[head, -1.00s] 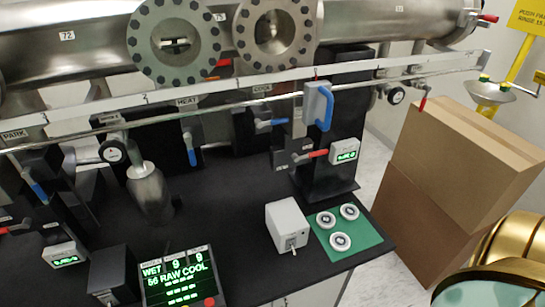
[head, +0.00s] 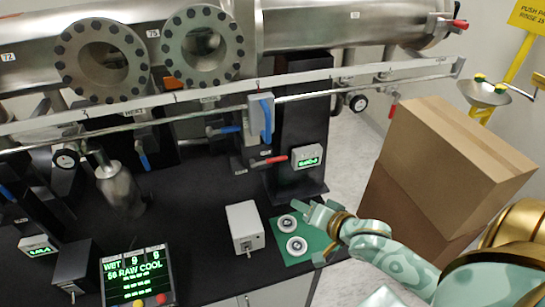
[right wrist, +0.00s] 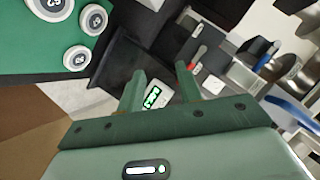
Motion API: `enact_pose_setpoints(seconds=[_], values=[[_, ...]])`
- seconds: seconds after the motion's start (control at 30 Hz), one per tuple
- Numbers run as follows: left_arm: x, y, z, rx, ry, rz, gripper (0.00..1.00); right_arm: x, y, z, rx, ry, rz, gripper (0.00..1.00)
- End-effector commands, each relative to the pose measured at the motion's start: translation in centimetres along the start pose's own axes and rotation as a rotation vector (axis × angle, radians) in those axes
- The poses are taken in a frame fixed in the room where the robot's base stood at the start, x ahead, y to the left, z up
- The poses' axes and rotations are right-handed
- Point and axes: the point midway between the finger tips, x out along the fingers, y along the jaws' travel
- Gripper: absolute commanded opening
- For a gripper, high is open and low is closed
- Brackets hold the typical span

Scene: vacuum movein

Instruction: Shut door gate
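I cannot tell for sure which part is the door gate. On the steel rig, a red lever (head: 268,161) sits beside a small green-lit display (head: 309,163). Above it a grey block with a large blue handle (head: 267,119) stands at the rail. A red lever (right wrist: 198,56) and a green-lit display (right wrist: 153,97) also show in the right wrist view. My right gripper (head: 318,234) is over the green mat at the bench's right end. It is open and empty, its fingers apart in the right wrist view (right wrist: 160,68). It touches no lever. My left gripper is not in view.
The green mat (head: 280,258) holds round weights, one hidden behind my right gripper in the head view. A white box (head: 244,227) with a toggle stands left of it. Stacked cardboard boxes (head: 455,150) stand to the right. A rail (head: 200,98) crosses above the bench.

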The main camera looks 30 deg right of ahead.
Motion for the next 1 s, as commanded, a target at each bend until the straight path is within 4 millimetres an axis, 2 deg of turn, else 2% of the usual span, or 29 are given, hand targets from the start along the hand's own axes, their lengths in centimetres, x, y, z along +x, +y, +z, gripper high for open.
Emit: enact_pose_setpoints(seconds=[0.13, 0.2, 0.3, 0.47, 0.8, 1.0], values=[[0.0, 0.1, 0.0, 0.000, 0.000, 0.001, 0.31, 0.9, -0.3, -4.2, 0.440, 0.024, -0.159, 0.35], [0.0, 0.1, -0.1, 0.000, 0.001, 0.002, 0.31, 1.0, -0.5, -5.7, 0.593, 0.023, -0.218, 0.35], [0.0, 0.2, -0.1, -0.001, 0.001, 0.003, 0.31, 1.2, -0.8, -7.0, 0.712, 0.019, -0.266, 0.35], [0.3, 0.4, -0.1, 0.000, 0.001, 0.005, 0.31, 3.0, -1.3, -7.5, 0.746, 0.017, -0.284, 0.35], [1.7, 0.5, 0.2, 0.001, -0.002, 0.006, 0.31, 11.2, -3.3, -8.4, 0.743, 0.018, -0.282, 0.35], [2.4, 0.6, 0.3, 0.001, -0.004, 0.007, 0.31, 14.9, -4.3, -8.8, 0.742, 0.017, -0.279, 0.35]])
